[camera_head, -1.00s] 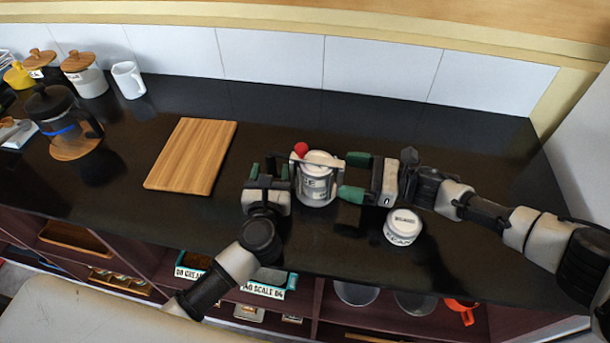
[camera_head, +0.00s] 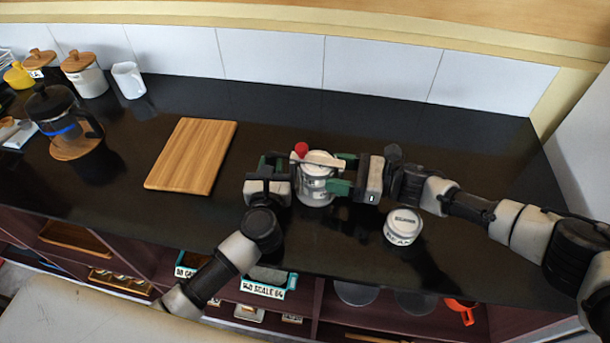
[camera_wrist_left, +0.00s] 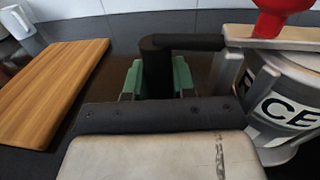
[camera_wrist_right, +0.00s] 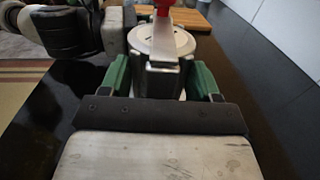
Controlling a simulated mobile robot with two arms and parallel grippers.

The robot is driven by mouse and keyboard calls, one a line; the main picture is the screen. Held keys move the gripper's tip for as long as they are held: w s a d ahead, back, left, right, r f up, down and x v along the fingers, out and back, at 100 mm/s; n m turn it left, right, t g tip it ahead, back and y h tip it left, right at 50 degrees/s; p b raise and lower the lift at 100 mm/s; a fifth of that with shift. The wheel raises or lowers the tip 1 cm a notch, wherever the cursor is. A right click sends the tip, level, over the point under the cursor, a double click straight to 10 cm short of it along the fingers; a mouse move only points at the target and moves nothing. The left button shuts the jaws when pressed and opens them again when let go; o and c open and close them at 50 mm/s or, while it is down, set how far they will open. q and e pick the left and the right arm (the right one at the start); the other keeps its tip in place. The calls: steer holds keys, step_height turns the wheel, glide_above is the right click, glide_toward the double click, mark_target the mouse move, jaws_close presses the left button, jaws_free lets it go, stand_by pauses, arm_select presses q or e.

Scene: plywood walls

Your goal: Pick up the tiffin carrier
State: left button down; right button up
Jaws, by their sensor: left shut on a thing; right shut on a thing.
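The tiffin carrier (camera_head: 314,186) is a white lettered can in a metal frame with a pale top bar and a red knob (camera_head: 301,149). It stands upright on the dark counter. My left gripper (camera_head: 272,166) is at its left side, its green fingers shut on the black handle (camera_wrist_left: 187,42) that juts from the carrier's top. My right gripper (camera_head: 343,174) is at its right side, fingers on both sides of the frame's metal upright (camera_wrist_right: 162,80) and shut on it. The fingers hide part of the frame.
A small white lettered canister (camera_head: 403,226) stands just right of the carrier, below my right arm. A wooden board (camera_head: 190,156) lies to the left. A French press (camera_head: 62,118), a white mug (camera_head: 129,80) and lidded jars (camera_head: 85,75) stand farther left.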

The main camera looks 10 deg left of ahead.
mark_target(269, 154)
arm_select(q)
steer(key=shift+r, duration=0.2)
arm_select(e)
steer(key=shift+r, duration=0.2)
